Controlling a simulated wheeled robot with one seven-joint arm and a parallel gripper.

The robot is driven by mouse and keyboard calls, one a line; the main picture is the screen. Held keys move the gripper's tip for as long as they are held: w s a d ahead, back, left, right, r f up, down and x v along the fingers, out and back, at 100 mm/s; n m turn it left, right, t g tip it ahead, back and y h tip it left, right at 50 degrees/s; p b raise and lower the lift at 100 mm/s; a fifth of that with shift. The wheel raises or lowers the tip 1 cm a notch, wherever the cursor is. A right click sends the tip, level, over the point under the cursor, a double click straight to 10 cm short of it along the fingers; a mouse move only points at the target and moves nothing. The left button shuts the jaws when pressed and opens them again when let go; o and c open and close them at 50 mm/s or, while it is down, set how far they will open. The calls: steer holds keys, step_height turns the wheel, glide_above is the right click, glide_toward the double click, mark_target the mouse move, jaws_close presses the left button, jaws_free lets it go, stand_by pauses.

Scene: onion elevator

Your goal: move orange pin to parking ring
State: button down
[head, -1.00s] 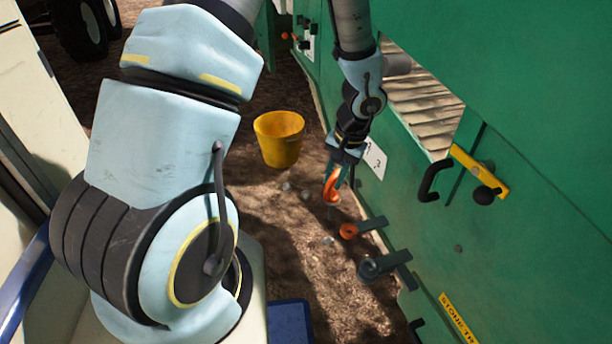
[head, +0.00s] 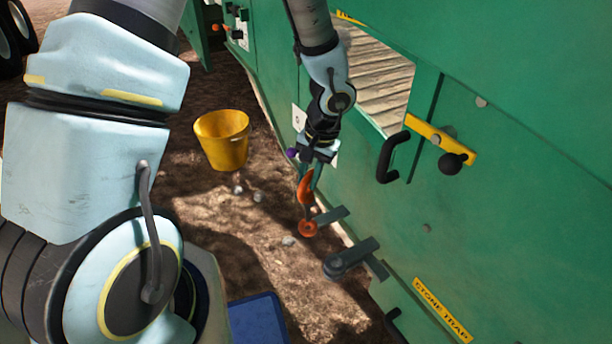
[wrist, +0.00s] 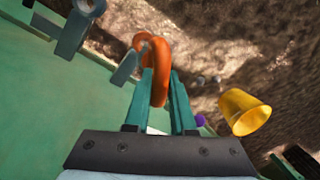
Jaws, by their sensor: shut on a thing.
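My gripper (head: 307,170) is shut on the orange pin (head: 305,190), a curved orange piece that hangs down from the fingers. In the wrist view the pin (wrist: 161,62) shows between the green fingers and arches past their tips. An orange ring (head: 307,229) on a dark bracket sticks out of the green panel just below the pin in the head view. In the wrist view this ring (wrist: 141,41) is partly behind the pin. I cannot tell whether pin and ring touch. A grey ring (head: 334,267) on a second bracket is nearer to me.
The green machine wall (head: 520,170) fills the right side, with a black handle (head: 388,158) and a yellow latch (head: 428,132) with a black knob. A yellow bucket (head: 222,142) stands on the ground left of my gripper. A blue box (head: 257,320) lies at the bottom.

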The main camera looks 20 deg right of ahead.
mark_target(311, 196)
steer(key=shift+s+d+f+b, duration=0.15)
steer(key=shift+f+b, duration=0.1)
steer(key=shift+f, duration=0.2)
steer(key=shift+w+d+f+b, duration=0.15)
steer(key=shift+f+b, duration=0.1)
steer(key=shift+f, duration=0.15)
steer(key=shift+a+f+b, duration=0.25)
steer(key=shift+f+b, duration=0.7)
steer(key=shift+f, duration=0.3)
steer(key=shift+f+b, duration=2)
steer(key=shift+f, duration=0.05)
steer(key=c, duration=0.7)
jaws_free()
steer(key=r+p, duration=0.1)
steer(key=r, duration=0.1)
steer(key=r+p, duration=0.1)
steer(key=r, duration=0.2)
steer(key=s+d+r+p, duration=0.1)
steer(key=r, duration=0.1)
steer(key=shift+r, duration=0.2)
